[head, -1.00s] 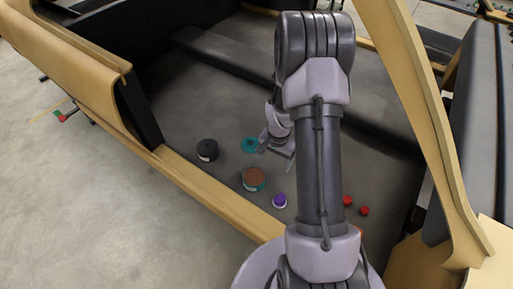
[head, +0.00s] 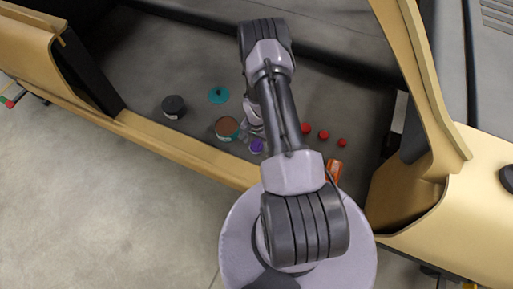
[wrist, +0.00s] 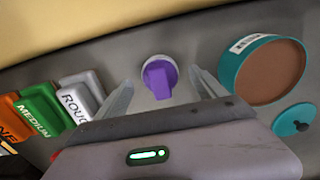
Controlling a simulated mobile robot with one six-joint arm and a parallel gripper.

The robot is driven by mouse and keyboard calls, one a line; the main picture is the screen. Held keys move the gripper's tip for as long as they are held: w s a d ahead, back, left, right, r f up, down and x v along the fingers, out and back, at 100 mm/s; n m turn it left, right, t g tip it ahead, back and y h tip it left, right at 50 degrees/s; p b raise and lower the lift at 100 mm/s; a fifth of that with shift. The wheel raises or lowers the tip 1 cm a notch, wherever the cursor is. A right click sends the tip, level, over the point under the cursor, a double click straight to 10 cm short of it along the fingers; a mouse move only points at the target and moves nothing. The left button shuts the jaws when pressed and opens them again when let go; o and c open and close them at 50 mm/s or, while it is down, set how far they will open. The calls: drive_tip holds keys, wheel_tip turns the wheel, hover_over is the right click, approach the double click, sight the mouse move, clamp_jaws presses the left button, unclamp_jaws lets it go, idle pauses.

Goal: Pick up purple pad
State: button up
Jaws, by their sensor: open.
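The purple pad (head: 257,145) is a small round piece on the dark floor inside the shell, close to its tan sill. In the wrist view the purple pad (wrist: 160,78) has a raised purple grip on a pale round base. My gripper (wrist: 165,92) is open, with one finger on each side of the pad in that view. In the head view my gripper (head: 252,122) is partly hidden by my arm, just beyond the pad. I cannot tell how far above the pad the fingers are.
A teal-rimmed brown disc (wrist: 267,70) lies right of the pad in the wrist view, with a teal piece (wrist: 296,120) near it. Labelled blocks, including a green one (wrist: 45,112), lie left. A black round piece (head: 174,106) and several red pieces (head: 323,135) lie farther out.

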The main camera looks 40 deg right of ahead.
drive_tip(key=shift+f, duration=0.95)
drive_tip(key=shift+r, duration=0.15)
drive_tip(key=c, duration=1.5)
